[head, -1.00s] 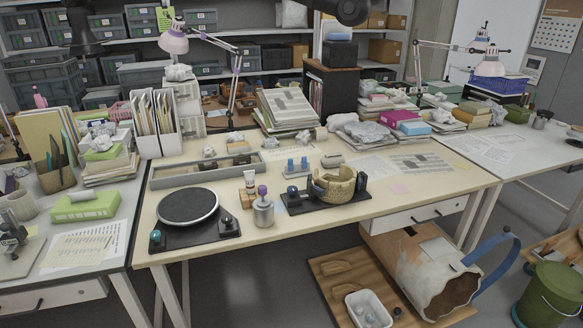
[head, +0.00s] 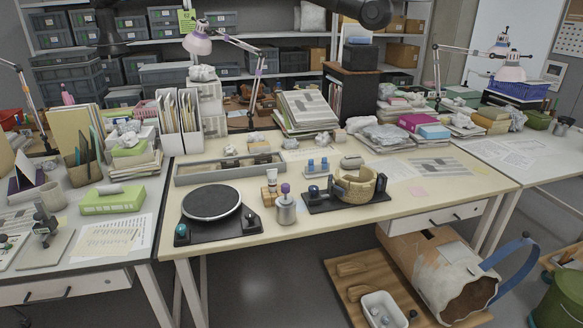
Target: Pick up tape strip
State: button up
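No tape strip can be made out for sure. A grey metal bottle with a purple cap (head: 286,208) stands left of the stand. Dark rounded parts, likely my arm, show at the top edge. My gripper's fingers are not in view.
A black turntable (head: 212,203) stands at the table's front left, before a long grey tray (head: 196,174). Papers, crumpled balls and a lamp crowd the back. The front right of the tabletop (head: 440,198) is mostly clear.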

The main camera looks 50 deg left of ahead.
aim_at(311, 163)
jog(key=u, duration=2.1)
jog(key=i, duration=1.05)
jog(key=z, duration=0.1)
